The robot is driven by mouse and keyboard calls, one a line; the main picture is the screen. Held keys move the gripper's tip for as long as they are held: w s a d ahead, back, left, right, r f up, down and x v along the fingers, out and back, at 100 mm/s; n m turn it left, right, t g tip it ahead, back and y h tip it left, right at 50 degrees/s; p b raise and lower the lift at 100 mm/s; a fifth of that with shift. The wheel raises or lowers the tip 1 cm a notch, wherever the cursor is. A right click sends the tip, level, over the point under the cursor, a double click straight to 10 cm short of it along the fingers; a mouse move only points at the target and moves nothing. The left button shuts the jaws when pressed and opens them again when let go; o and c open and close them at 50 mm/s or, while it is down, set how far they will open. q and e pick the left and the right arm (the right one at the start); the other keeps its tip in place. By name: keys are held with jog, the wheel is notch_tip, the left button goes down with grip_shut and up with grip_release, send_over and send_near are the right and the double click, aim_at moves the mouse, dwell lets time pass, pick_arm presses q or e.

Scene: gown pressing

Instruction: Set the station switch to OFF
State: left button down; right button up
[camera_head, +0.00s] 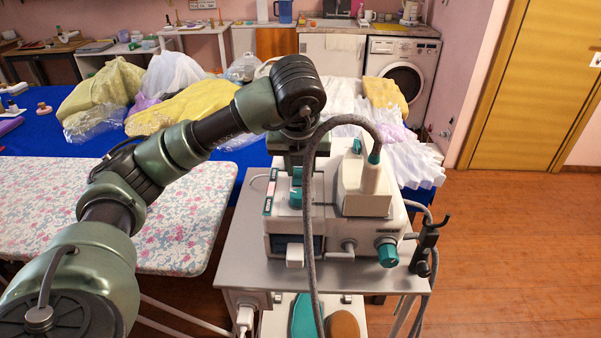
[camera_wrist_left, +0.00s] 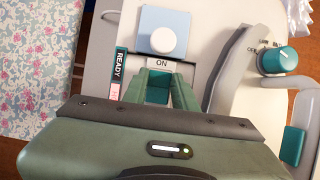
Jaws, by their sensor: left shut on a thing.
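The pressing station (camera_head: 330,245) is a pale unit on a metal stand, right of centre in the head view. My left gripper (camera_head: 295,180) points down onto its top panel. In the left wrist view its two fingers (camera_wrist_left: 160,88) are shut on a teal switch (camera_wrist_left: 157,97), just below a label reading ON. My right gripper is not in view.
A white round knob on a blue plate (camera_wrist_left: 162,40) is beyond the fingers. A READY label (camera_wrist_left: 118,65) is to their left. A grey hose (camera_head: 312,230) arches close beside the arm. The floral board (camera_head: 190,215) is left; floor (camera_head: 510,240) is clear at right.

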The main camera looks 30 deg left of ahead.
pick_arm(q)
jog(key=c, duration=1.1)
grip_release()
jog(key=p+v, duration=0.1)
jog(key=v, duration=0.5)
jog(key=shift+d+r, duration=0.1)
jog(key=shift+r, duration=0.25)
jog(key=shift+s+d+r, duration=0.15)
jog(key=shift+s+r, duration=0.25)
jog(key=shift+r, duration=0.1)
